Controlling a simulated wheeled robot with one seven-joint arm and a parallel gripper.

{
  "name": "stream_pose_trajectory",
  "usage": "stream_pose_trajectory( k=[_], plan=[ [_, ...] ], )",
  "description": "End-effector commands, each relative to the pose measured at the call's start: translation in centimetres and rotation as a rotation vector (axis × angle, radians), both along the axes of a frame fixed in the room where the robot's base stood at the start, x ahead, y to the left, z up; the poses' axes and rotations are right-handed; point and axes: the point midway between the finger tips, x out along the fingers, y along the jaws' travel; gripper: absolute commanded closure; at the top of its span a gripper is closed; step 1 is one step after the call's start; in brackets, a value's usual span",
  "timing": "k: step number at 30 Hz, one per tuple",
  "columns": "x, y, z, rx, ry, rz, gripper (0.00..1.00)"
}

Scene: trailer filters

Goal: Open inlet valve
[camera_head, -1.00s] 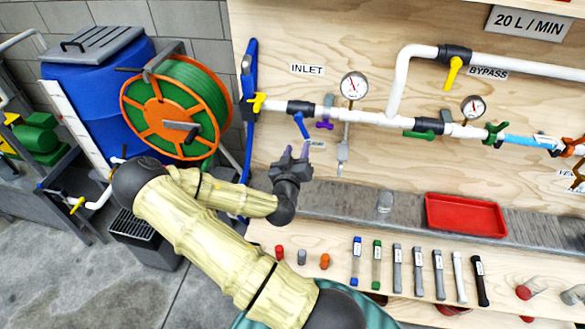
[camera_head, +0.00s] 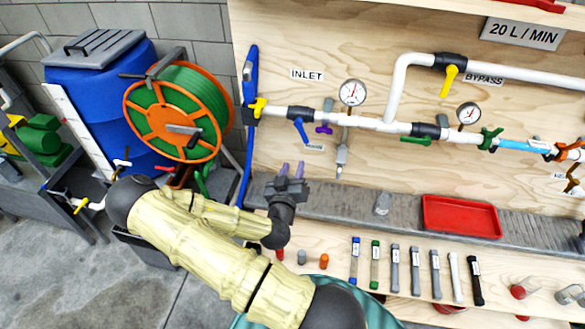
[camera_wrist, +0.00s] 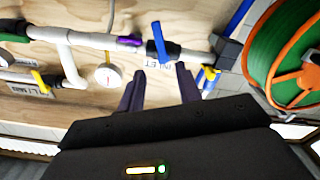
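The inlet valve has a black body (camera_head: 300,113) on the white pipe, below the INLET label (camera_head: 308,75). Its blue handle (camera_head: 301,130) hangs down and slants to the right, across the pipe. In the wrist view the blue handle (camera_wrist: 160,42) stands crosswise to the pipe, ahead of the fingertips. My gripper (camera_head: 293,168) is below the handle and apart from it.
A purple handle (camera_head: 324,129) and a pressure gauge (camera_head: 352,92) sit just right of the valve. A red tray (camera_head: 461,215) lies on the grey ledge. An orange-green hose reel (camera_head: 178,115) stands at left.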

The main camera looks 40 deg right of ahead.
Motion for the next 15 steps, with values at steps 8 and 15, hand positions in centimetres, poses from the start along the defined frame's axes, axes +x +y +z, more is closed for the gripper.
stream_pose_trajectory(
  k=[8,15],
  plan=[
    [-0.7,-0.2,-1.9,0.143,0.05,-0.083,1.0],
    [-1.7,2.4,-5.6,0.484,0.215,-0.19,1.0]
  ],
)
